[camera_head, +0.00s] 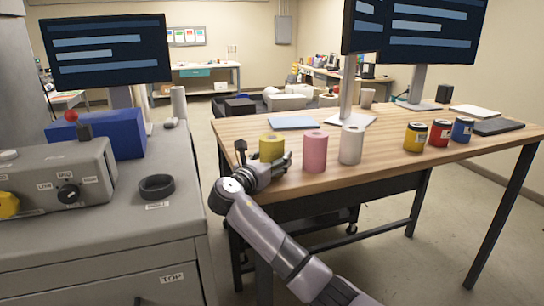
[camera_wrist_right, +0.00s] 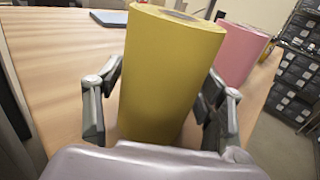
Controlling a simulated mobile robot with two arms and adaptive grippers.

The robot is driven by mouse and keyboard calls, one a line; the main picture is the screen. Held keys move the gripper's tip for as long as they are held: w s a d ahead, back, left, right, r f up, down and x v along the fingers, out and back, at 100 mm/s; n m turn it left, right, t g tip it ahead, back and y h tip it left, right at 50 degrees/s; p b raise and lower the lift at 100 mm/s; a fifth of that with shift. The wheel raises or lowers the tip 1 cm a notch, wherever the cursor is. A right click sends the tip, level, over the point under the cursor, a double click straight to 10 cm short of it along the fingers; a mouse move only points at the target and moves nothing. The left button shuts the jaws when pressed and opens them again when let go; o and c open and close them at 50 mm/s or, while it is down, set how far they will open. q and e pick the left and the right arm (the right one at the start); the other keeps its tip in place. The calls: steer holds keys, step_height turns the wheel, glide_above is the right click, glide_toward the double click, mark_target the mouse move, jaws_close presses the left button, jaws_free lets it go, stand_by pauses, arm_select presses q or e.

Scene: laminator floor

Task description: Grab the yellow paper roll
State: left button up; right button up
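The yellow paper roll (camera_head: 272,147) stands upright on the wooden table, near its left front corner. In the right wrist view, the yellow roll (camera_wrist_right: 172,75) fills the middle, between the fingers. My right gripper (camera_head: 264,161) is open, with one finger on each side of the roll. In the wrist view, the right gripper (camera_wrist_right: 162,112) shows a gap between its left finger and the roll; the right finger is close to the roll, and I cannot tell whether it touches. My left gripper is not in view.
A pink roll (camera_head: 315,151) stands just right of the yellow one, with a white roll (camera_head: 351,144) beyond it. Yellow, red and blue cans (camera_head: 440,133) stand farther right. A monitor stand (camera_head: 348,100) is behind. A grey machine cabinet (camera_head: 110,225) is at left.

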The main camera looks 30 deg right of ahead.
steer(key=c, duration=0.9)
steer(key=shift+r, duration=0.1)
steer(key=shift+c, duration=0.2)
